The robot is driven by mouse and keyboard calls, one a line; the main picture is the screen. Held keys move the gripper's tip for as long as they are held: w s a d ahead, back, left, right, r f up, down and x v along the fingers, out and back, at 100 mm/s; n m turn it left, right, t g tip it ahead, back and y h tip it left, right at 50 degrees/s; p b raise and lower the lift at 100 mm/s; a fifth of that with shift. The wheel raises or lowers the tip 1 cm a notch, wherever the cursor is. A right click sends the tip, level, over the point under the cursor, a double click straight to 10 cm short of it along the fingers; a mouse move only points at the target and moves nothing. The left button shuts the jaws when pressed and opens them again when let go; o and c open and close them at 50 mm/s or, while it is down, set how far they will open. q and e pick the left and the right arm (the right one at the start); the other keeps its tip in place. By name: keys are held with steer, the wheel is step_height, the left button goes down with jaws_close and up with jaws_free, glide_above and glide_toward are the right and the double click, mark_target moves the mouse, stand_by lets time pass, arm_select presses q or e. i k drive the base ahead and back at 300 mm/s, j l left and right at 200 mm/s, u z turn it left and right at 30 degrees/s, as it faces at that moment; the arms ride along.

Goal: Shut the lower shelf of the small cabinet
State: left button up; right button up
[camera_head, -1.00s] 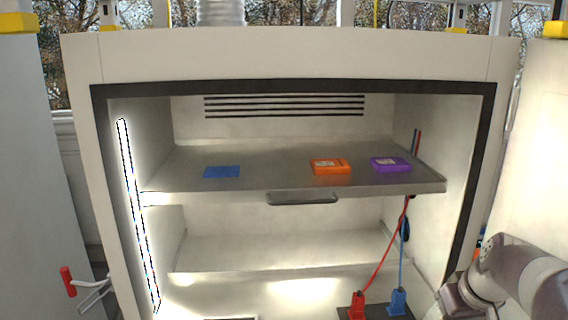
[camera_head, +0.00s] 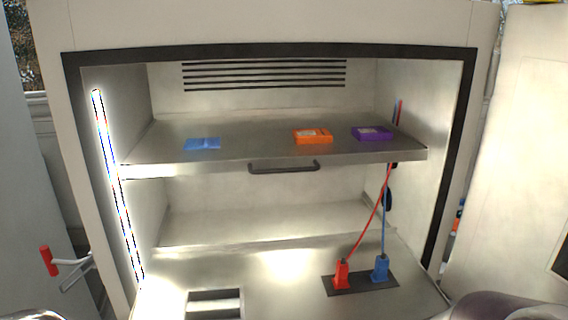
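The small cabinet (camera_head: 480,25) stands open in front of me, with a dark frame around its lit inside. Its upper shelf (camera_head: 230,161) has a dark handle (camera_head: 284,167) on its front edge. The lower shelf (camera_head: 340,294) reaches toward me at the bottom of the opening, and its front edge is out of the picture. A black plate (camera_head: 360,285) with a red plug (camera_head: 341,274) and a blue plug (camera_head: 380,269) is on it. Only parts of my arms show at the bottom corners; neither gripper is in view.
A blue card (camera_head: 202,144), an orange box (camera_head: 312,136) and a purple box (camera_head: 372,133) lie on the upper shelf. Red and blue cables run down from it to the plugs. A red-handled latch (camera_head: 48,261) sticks out at the left.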

mark_target(280, 279)
steer(key=j, duration=1.1)
steer(key=i, duration=0.5)
